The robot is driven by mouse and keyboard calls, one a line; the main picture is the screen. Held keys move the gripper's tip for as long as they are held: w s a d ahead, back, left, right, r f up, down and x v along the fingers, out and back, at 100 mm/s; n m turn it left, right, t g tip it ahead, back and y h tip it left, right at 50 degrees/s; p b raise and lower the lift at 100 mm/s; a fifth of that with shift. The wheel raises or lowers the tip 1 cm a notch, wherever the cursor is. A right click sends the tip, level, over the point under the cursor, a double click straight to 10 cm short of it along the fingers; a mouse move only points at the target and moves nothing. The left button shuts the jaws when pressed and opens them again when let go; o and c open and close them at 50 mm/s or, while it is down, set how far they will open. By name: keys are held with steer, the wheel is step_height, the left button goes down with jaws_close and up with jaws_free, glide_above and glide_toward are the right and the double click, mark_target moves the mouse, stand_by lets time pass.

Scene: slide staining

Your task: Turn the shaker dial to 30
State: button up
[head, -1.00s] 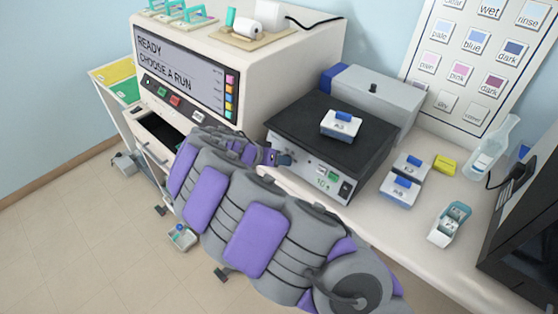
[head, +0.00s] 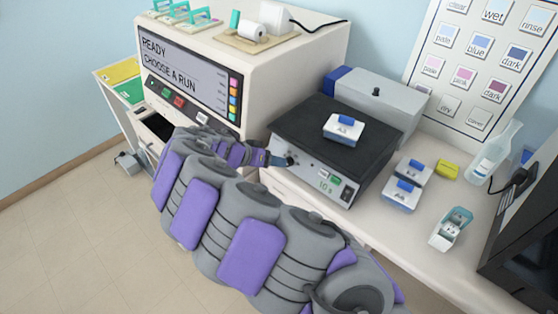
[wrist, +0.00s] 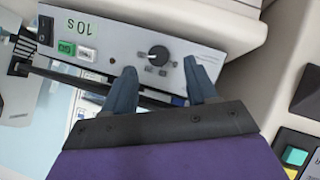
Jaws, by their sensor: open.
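The shaker (head: 330,145) is a grey box with a black top platform. Its front panel shows a green "10 s" readout (head: 326,186). In the wrist view the panel appears upside down, with the readout (wrist: 83,107) at the left and the black round dial (wrist: 158,53) near the middle. The small marks around the dial are too small to read. My gripper (wrist: 160,82) is open, its two fingers apart on either side below the dial in the wrist view, with nothing between them. In the head view my gripper (head: 283,160) is at the left end of the shaker's front panel.
Similar blocks (head: 402,192) and a yellow item (head: 447,170) lie on the counter to the right. The stainer machine (head: 215,80) stands close on the left. A clear bottle (head: 493,152) stands farther right.

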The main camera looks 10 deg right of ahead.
steer(key=p+v, duration=0.2)
steer(key=v, duration=1)
